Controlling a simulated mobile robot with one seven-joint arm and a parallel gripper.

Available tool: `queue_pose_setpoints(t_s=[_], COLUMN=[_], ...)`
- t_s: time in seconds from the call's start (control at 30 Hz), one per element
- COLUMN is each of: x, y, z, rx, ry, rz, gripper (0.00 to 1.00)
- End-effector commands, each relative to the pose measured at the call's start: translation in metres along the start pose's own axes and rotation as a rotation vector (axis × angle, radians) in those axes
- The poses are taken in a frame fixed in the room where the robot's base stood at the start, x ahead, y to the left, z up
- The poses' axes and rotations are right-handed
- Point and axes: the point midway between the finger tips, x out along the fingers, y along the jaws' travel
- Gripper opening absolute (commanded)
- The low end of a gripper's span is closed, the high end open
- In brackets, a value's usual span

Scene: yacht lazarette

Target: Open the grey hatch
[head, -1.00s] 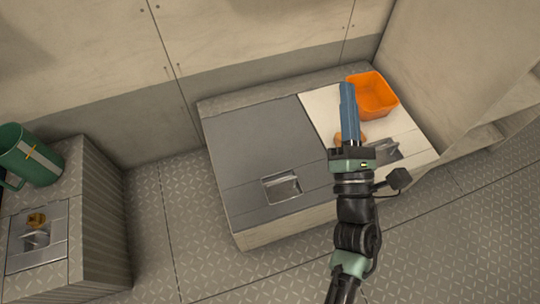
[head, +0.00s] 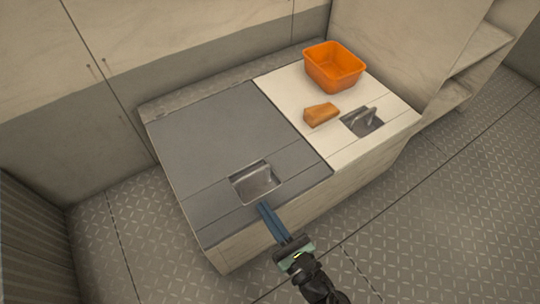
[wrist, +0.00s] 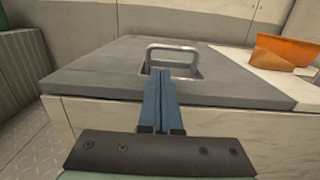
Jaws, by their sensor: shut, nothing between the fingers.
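The grey hatch (head: 220,125) is a flat grey lid on the left part of a low box, and it lies closed. Its metal pull handle sits in a recess (head: 257,183) near the front edge. In the wrist view the handle (wrist: 172,57) stands up as a loop above the hatch (wrist: 110,72). My gripper (head: 264,207) has blue fingers, shut and empty. Its tips are at the front edge of the hatch, just in front of the handle recess. In the wrist view the fingertips (wrist: 160,72) overlap the near side of the handle; I cannot tell whether they touch it.
The cream lid (head: 290,88) beside the hatch carries an orange bin (head: 334,70), an orange-brown block (head: 321,114) and its own handle (head: 363,121). A wall stands close behind the box. Patterned floor (head: 430,210) is free at the front and right.

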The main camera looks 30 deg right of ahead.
Motion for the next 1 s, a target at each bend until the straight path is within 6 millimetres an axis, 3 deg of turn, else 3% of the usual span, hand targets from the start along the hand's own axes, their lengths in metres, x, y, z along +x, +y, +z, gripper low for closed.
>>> queue_pose_setpoints(t_s=[0.2, 0.4, 1.0], x=[0.04, 0.059, 0.063], y=[-0.001, -0.001, 0.0], z=[-0.002, -0.001, 0.007], rx=[-0.003, -0.001, 0.0], ry=[-0.003, -0.002, 0.009], rz=[0.0, -0.001, 0.0], gripper=[0.0, 0.0, 0.0])
